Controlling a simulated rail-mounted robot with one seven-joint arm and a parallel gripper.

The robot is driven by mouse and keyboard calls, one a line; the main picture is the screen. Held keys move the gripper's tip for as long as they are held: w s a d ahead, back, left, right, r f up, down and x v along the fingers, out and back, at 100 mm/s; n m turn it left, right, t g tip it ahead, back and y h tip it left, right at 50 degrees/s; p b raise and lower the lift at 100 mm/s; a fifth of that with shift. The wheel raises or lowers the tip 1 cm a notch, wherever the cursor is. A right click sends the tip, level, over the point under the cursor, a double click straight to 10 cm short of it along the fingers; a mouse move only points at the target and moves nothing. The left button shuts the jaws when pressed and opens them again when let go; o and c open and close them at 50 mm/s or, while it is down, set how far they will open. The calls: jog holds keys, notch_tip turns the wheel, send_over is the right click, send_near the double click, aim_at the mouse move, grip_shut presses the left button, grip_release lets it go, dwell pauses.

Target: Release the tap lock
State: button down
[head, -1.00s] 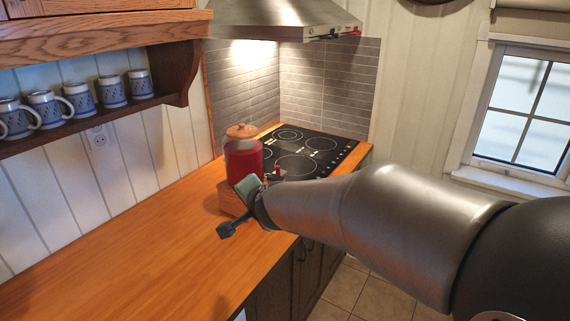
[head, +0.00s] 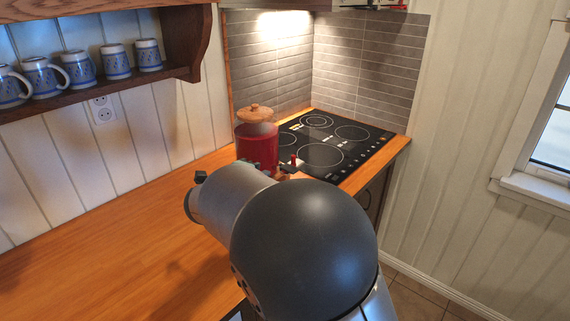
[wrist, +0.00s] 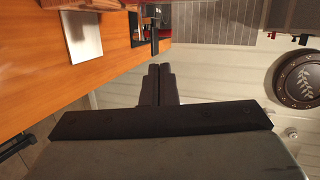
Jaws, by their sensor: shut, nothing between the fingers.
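The drink dispenser (head: 257,148), a clear jar of red liquid with a wooden lid, stands upright on the counter beside the cooktop. A small red part that looks like its tap (head: 293,160) sticks out on its right side. The state of the lock is too small to tell, and my arm hides the dispenser's lower part. My gripper (wrist: 159,68) shows in the wrist view with its two dark fingers together and nothing between them. In the head view my arm hides most of it. No contact with the tap is visible.
The wooden counter (head: 110,225) is clear to the left. The black cooktop (head: 325,150) lies behind and right of the dispenser. Blue-patterned mugs (head: 116,62) stand on a wall shelf at the upper left. A round wall plate (wrist: 300,80) shows in the wrist view.

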aim_at(292, 159)
jog(key=p+x, duration=0.1)
jog(key=x, duration=0.3)
jog(key=p+x, duration=0.1)
jog(key=x, duration=0.4)
jog(key=r+p+x, duration=0.1)
jog(key=p+x, duration=0.1)
jog(key=x, duration=0.2)
jog(key=shift+w+d, duration=0.2)
jog(key=shift+w, duration=0.35)
